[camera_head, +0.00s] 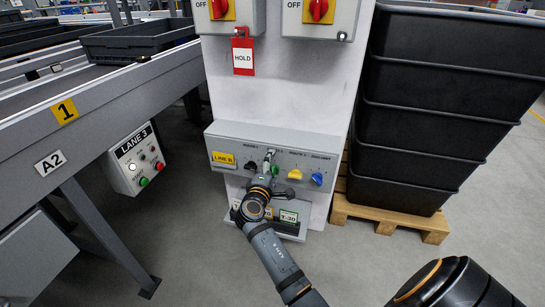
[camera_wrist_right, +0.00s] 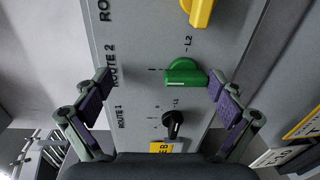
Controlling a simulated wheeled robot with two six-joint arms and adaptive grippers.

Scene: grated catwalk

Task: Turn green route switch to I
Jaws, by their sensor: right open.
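The green route switch (camera_wrist_right: 185,74) sits on the grey panel beside the ROUTE 2 lettering. In the wrist view its raised grip lies roughly sideways across the picture. A small mark stands on its left and an L2 mark above it; which position it is set to I cannot tell. My right gripper (camera_wrist_right: 160,88) is open, with one finger on each side of the switch, the right finger nearer to it. No contact shows. In the head view my right gripper (camera_head: 270,162) is in front of the panel and largely hides the switch. My left gripper is not in view.
A black switch (camera_wrist_right: 172,124) and a yellow switch (camera_wrist_right: 198,10) flank the green one. A blue switch (camera_head: 317,179) is further right. A red HOLD tag (camera_head: 243,56) hangs above. Stacked black crates (camera_head: 425,110) stand right; a conveyor (camera_head: 90,105) is left.

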